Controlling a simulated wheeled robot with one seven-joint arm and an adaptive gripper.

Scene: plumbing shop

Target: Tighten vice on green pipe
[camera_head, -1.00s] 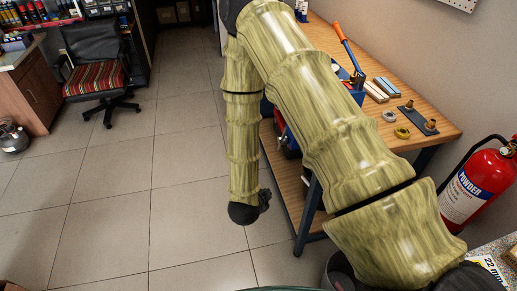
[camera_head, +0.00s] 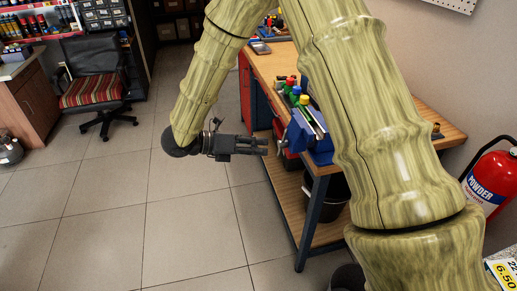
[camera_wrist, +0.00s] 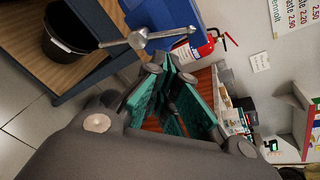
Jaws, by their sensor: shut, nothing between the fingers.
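The blue vice (camera_head: 318,150) is mounted at the front edge of the wooden workbench, partly hidden behind my arm. It also shows at the top of the wrist view (camera_wrist: 165,14), with its silver handle (camera_wrist: 137,40) beyond my fingertips. My gripper (camera_head: 264,146) is shut and empty, just left of the vice's handle end and apparently apart from it. Its teal-padded fingers show in the wrist view (camera_wrist: 156,66). The vice jaws' grip is not clear.
The workbench (camera_head: 440,122) has a lower shelf (camera_head: 285,205) and a dark bucket (camera_wrist: 70,28). A red fire extinguisher (camera_head: 490,180) stands at right. A striped chair (camera_head: 92,92) is at the far left. The tiled floor (camera_head: 110,220) left of the bench is clear.

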